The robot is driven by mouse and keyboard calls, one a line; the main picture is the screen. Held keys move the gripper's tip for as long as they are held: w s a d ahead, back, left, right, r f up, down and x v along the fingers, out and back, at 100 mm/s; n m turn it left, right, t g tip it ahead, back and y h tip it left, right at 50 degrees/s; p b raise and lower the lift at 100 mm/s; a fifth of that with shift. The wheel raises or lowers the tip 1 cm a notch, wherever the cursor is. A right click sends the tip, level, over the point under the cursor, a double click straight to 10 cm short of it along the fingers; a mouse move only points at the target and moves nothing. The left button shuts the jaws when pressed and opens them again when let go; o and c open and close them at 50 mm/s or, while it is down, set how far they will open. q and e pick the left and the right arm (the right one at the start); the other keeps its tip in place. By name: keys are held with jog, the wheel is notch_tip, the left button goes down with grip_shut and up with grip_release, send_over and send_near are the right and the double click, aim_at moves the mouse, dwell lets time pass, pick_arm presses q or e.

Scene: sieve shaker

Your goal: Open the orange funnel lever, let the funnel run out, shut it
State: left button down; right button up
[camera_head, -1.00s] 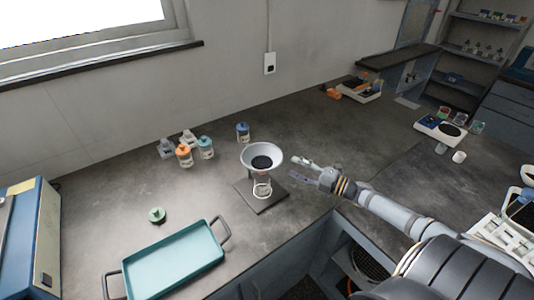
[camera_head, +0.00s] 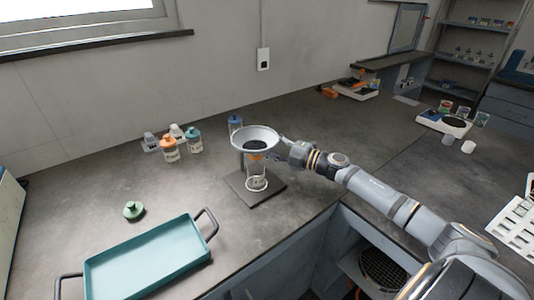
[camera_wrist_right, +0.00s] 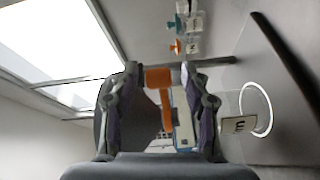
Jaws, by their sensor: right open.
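The pale funnel (camera_head: 268,136) stands on a dark stand plate (camera_head: 238,187), with dark material (camera_head: 255,145) inside it. A clear glass vessel (camera_head: 256,182) stands below the funnel. The orange funnel lever (camera_wrist_right: 158,78) shows in the right wrist view between the two open fingers of my right gripper. I cannot tell whether the fingers touch it. In the head view only a small orange patch (camera_head: 256,157) shows under the funnel. My right gripper (camera_head: 284,142) is open at the right side of the funnel, its fingertips partly hidden by the rim. My left gripper is not in view.
Orange-capped (camera_head: 169,151), teal-capped (camera_head: 194,142) and blue-capped (camera_head: 235,124) bottles stand behind and left of the funnel. A teal tray (camera_head: 150,260) and a green-topped item (camera_head: 133,211) lie front left. The bench behind my right arm is mostly clear.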

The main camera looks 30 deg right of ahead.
jog(key=shift+w+a, duration=0.1)
jog(key=shift+w, duration=0.25)
jog(key=shift+c, duration=0.4)
grip_shut()
